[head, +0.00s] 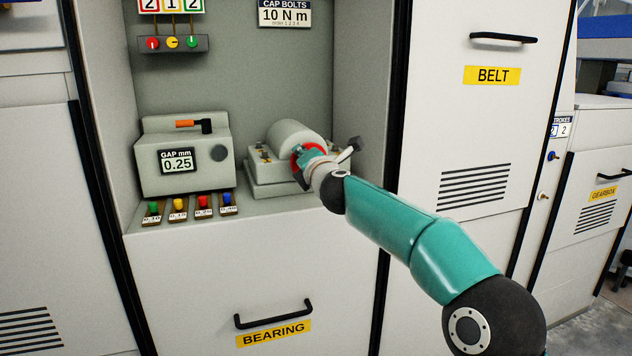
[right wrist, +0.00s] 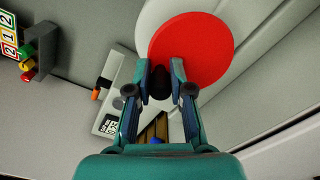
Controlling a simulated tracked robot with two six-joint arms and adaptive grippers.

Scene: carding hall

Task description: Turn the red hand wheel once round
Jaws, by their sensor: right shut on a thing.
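The red hand wheel (head: 299,152) is on the side of a rounded grey housing (head: 290,135) in the recess. It shows as a red disc (right wrist: 200,48) in the right wrist view, with a dark handle (right wrist: 160,82) at its lower left edge. My right gripper (right wrist: 161,72) is shut on the dark handle, one finger on each side. In the head view my right gripper (head: 306,153) covers much of the wheel. My left gripper is in neither view.
A grey gauge box (head: 150,175) reading 0.25 stands left of the housing. Several small coloured-knob pieces (head: 178,206) lie along the shelf front. The recess wall (head: 365,100) is close on the right. A drawer handle (head: 272,315) marked BEARING sits below.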

